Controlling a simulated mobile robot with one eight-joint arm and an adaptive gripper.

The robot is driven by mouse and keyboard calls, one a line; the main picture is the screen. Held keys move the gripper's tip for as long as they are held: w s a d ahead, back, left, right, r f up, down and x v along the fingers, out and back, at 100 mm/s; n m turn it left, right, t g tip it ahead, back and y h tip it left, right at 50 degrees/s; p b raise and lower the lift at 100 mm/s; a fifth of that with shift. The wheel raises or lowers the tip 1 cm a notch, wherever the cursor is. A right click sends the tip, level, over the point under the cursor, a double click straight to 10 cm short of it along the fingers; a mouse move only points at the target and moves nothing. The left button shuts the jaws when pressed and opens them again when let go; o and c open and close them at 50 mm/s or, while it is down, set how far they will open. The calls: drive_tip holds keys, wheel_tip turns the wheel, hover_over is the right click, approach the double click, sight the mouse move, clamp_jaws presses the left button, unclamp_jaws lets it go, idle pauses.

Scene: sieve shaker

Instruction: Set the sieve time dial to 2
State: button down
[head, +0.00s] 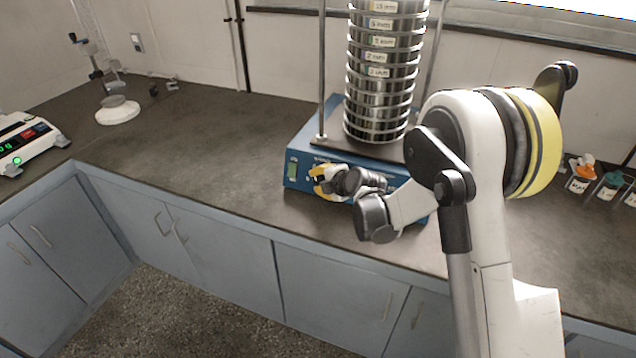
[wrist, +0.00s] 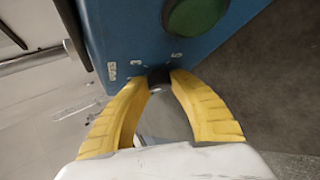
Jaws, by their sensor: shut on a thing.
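The sieve shaker has a blue base (head: 301,154) that carries a tall stack of metal sieves (head: 375,112) on the bench. My gripper (head: 317,181) is at the front panel of the base, with its yellow fingers against it. In the wrist view, the yellow fingertips (wrist: 159,76) are shut on a small dark dial (wrist: 158,75) on the blue panel. Most of the dial is hidden between the fingers, and I cannot tell where it points. Small white marks stand around it; one looks like a 3 (wrist: 135,63).
A green button (wrist: 195,14) is next to the dial; it also shows in the head view (head: 292,170). A scale (head: 24,140) and a white-based stand (head: 118,110) are at the left. Small containers (head: 580,178) stand at the right.

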idle(0.3)
drive_tip(key=c, duration=1.1)
unclamp_jaws()
drive_tip(key=shift+c, duration=0.2)
drive_tip(key=v, duration=1.2)
drive_tip(key=s+d+r+m+h, duration=0.2)
drive_tip(key=s+d+r+m, duration=0.3)
drive_tip(key=s+r+m, duration=0.15)
drive_tip(key=s+d+m+h, duration=0.1)
drive_tip(key=s+d+m, duration=0.2)
drive_tip(key=s+m, duration=0.3)
drive_tip(key=s+d+r+m+g+h, duration=0.1)
drive_tip(key=s+d+m, duration=0.3)
drive_tip(key=s, duration=0.6)
drive_tip(key=s+d+r+m+g+h, duration=0.1)
drive_tip(key=s+d+m+h, duration=0.1)
drive_tip(key=s+d+m, duration=0.2)
drive_tip(key=s+m, duration=0.3)
drive_tip(key=m, duration=0.1)
drive_tip(key=shift+s, duration=0.4)
